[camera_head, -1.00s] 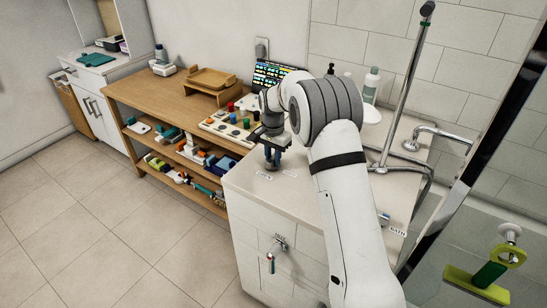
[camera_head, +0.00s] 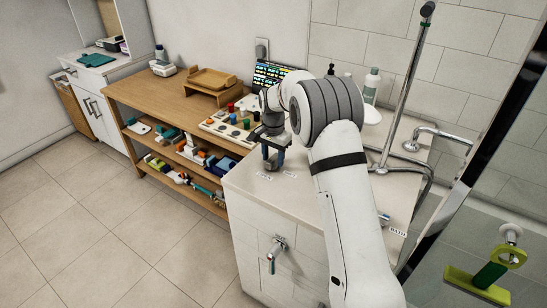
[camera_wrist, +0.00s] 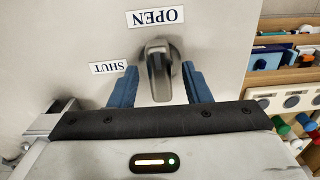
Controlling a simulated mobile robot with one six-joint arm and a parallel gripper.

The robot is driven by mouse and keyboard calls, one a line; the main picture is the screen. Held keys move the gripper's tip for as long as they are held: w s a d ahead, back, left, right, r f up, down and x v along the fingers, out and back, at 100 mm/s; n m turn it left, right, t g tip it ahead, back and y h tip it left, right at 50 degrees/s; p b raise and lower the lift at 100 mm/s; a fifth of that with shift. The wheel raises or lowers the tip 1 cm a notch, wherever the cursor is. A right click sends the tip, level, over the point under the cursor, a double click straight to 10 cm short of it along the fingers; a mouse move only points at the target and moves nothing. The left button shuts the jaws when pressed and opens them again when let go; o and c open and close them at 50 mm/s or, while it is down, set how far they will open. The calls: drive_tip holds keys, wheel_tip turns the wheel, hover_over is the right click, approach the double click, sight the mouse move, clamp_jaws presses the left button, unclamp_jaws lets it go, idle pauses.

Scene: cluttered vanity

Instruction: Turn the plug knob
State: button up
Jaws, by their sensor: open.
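The plug knob (camera_wrist: 160,72) is a grey metal lever on the white countertop. In the wrist view it stands between the two blue fingers of my gripper (camera_wrist: 160,88), its handle pointing toward the gripper body. The fingers are open, with a visible gap on each side of the knob. An OPEN label (camera_wrist: 155,16) and a SHUT label (camera_wrist: 108,67) lie beside the knob, upside down in this view. In the head view my gripper (camera_head: 273,160) points down near the counter's left edge; the knob is not clearly visible there.
A wooden shelf unit (camera_head: 160,92) with many small items stands left of the counter. A panel with coloured knobs (camera_head: 232,124) is close to the gripper. Bottles (camera_head: 371,86) and a chrome tap pipe (camera_head: 440,131) stand right and behind. A lever tap (camera_head: 278,245) sticks out from the counter front.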

sight(274, 158)
wheel_tip(274, 158, up, 7)
drive_tip(key=shift+r+b, duration=0.1)
drive_tip(key=shift+b, duration=0.2)
drive_tip(key=shift+r, duration=0.15)
drive_tip(key=shift+s+d+r, duration=0.1)
drive_tip(key=shift+r, duration=0.05)
drive_tip(key=s+d+r+n, duration=0.1)
drive_tip(key=s+d+r, duration=0.2)
drive_tip(key=s, duration=0.2)
drive_tip(key=s+d+r+n+t, duration=0.1)
drive_tip(key=s+d+r, duration=0.25)
drive_tip(key=s, duration=0.25)
drive_tip(key=s+d+r+n, duration=0.1)
drive_tip(key=s+d+r, duration=0.15)
drive_tip(key=s, duration=0.25)
drive_tip(key=s+d+f+n+t, duration=0.1)
drive_tip(key=s+d+n, duration=0.1)
drive_tip(key=s, duration=0.9)
drive_tip(key=s+d+f+n, duration=0.1)
drive_tip(key=s+d, duration=0.1)
drive_tip(key=s, duration=0.9)
drive_tip(key=shift+s+d+f+n+t, duration=0.15)
drive_tip(key=shift+d+f+n+t, duration=0.05)
drive_tip(key=shift+d+n+t, duration=0.2)
